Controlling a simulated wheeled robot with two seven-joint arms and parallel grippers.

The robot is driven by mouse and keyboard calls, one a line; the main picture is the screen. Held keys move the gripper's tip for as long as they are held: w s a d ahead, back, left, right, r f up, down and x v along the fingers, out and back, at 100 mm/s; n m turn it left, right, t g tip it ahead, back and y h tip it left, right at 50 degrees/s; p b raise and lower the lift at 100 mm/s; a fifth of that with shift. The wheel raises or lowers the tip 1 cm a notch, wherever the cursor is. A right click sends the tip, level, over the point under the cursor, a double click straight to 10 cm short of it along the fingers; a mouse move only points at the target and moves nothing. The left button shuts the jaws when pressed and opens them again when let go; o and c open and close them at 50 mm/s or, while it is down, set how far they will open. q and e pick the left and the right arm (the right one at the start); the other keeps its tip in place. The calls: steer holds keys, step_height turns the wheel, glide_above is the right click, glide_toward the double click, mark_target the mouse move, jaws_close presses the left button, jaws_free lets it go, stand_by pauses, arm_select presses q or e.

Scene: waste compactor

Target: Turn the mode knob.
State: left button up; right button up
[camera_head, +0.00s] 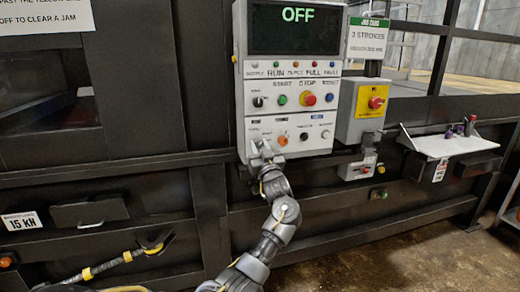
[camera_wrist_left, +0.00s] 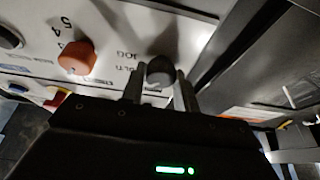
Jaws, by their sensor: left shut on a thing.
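My left gripper (camera_head: 262,152) reaches up to the lower left corner of the white control panel (camera_head: 290,122). In the left wrist view, its two fingers (camera_wrist_left: 160,88) are shut on a dark round knob, the mode knob (camera_wrist_left: 159,69), one finger on each side. Small lettering that seems to include "JOG" is printed beside the knob. In the head view the gripper hides this knob. The display (camera_head: 296,29) above reads "OFF" in green. My right gripper is not in view.
Above are a green button (camera_head: 282,100) and a red button (camera_head: 308,98).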

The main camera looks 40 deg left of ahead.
arm_select(q)
steer(key=shift+r, duration=0.2)
steer(key=o, duration=1)
steer(key=shift+a, duration=0.1)
steer(key=shift+c, duration=0.2)
steer(key=shift+f, duration=0.1)
steer(key=shift+s+d+f, duration=0.15)
steer(key=shift+d+f, duration=0.05)
steer(key=shift+d, duration=0.05)
steer(key=b+v, duration=0.3)
steer(key=v, duration=0.7)
steer(key=shift+s, duration=0.1)
